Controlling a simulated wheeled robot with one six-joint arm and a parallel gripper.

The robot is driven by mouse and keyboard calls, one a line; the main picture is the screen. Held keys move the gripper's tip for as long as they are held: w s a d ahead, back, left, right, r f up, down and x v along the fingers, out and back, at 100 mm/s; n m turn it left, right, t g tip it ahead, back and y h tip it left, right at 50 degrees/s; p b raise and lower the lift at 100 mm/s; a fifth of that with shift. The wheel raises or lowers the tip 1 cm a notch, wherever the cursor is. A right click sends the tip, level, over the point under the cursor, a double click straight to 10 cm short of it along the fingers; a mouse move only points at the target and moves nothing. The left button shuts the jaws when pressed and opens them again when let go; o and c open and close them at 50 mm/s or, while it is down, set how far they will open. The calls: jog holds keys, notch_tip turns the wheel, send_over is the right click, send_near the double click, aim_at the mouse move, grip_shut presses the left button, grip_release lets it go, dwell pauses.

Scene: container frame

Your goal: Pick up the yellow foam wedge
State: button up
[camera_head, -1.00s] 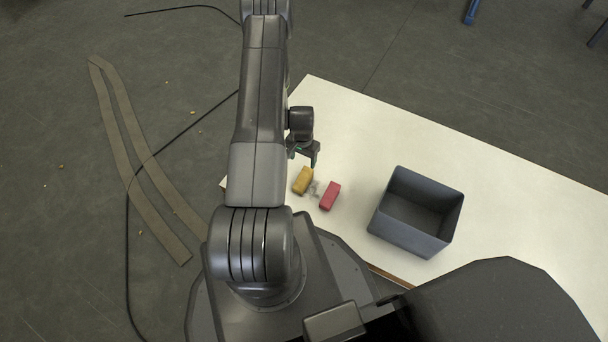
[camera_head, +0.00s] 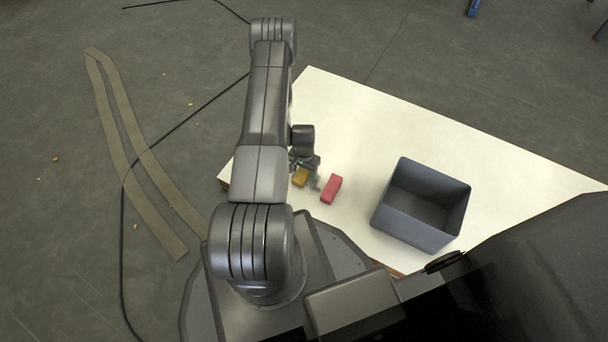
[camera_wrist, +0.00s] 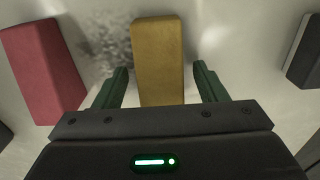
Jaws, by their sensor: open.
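The yellow foam wedge (camera_head: 300,177) lies on the white table. It also shows in the wrist view (camera_wrist: 158,58), standing between the two green fingertips of my gripper (camera_wrist: 160,88), with a gap visible on each side. My gripper (camera_head: 305,172) is open and has hold of nothing. In the head view it is over the wedge and hides part of it. In the wrist view the wedge's near end is hidden behind my gripper's body.
A red block (camera_head: 331,189) lies close beside the wedge; it also shows in the wrist view (camera_wrist: 42,70). A dark grey bin (camera_head: 421,204) stands to the right on the white table (camera_head: 500,185). A greyish mottled patch (camera_wrist: 105,45) lies between block and wedge.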

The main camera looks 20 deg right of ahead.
jog(key=shift+f, duration=0.2)
jog(key=c, duration=1)
jog(key=shift+c, duration=0.2)
